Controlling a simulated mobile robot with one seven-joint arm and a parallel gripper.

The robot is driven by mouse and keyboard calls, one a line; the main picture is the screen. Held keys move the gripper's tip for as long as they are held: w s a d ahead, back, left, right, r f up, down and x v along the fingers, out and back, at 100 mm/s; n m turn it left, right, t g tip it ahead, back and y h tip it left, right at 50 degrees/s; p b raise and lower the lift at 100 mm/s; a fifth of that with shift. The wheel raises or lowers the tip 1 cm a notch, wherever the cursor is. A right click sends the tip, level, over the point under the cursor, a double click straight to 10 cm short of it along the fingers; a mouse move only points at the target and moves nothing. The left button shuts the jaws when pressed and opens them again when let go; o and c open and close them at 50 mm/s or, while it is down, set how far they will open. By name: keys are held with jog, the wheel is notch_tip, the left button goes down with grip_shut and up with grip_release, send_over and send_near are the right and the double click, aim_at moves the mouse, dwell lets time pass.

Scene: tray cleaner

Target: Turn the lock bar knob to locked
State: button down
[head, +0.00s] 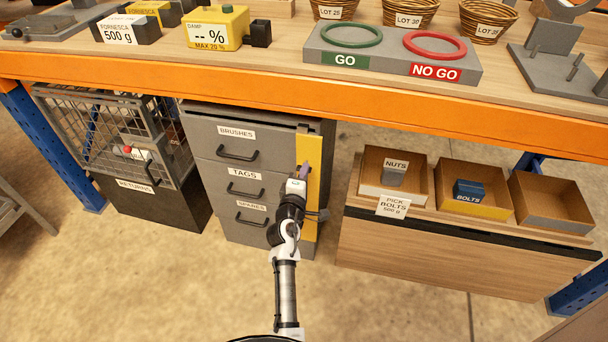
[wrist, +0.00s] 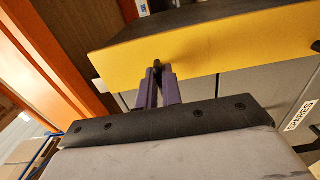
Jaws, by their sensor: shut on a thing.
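The yellow lock bar (head: 314,148) runs down the right edge of the grey drawer cabinet (head: 205,140). In the wrist view the bar (wrist: 200,55) crosses the upper part of the picture. My gripper (head: 304,170) is at the front of the bar, in its upper half. In the wrist view the two purple fingers of my gripper (wrist: 157,72) are close together, shut on the small dark lock bar knob (wrist: 157,63). Only the knob's end shows between the fingertips, so I cannot tell which way it is turned. In the head view my gripper hides the knob.
The cabinet has drawers labelled BRUSHES, TAGS and SPARES, all shut, with black handles (head: 238,154). A wire cage (head: 110,120) stands close on its left. Bins of nuts and bolts (head: 472,190) stand to the right. The orange bench edge (head: 300,94) overhangs above.

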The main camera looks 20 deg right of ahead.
jog(key=shift+r, duration=0.1)
dwell(0.3)
jog(key=c, duration=1.6)
grip_release()
jog(key=shift+o, duration=0.2)
jog(key=shift+s, duration=0.1)
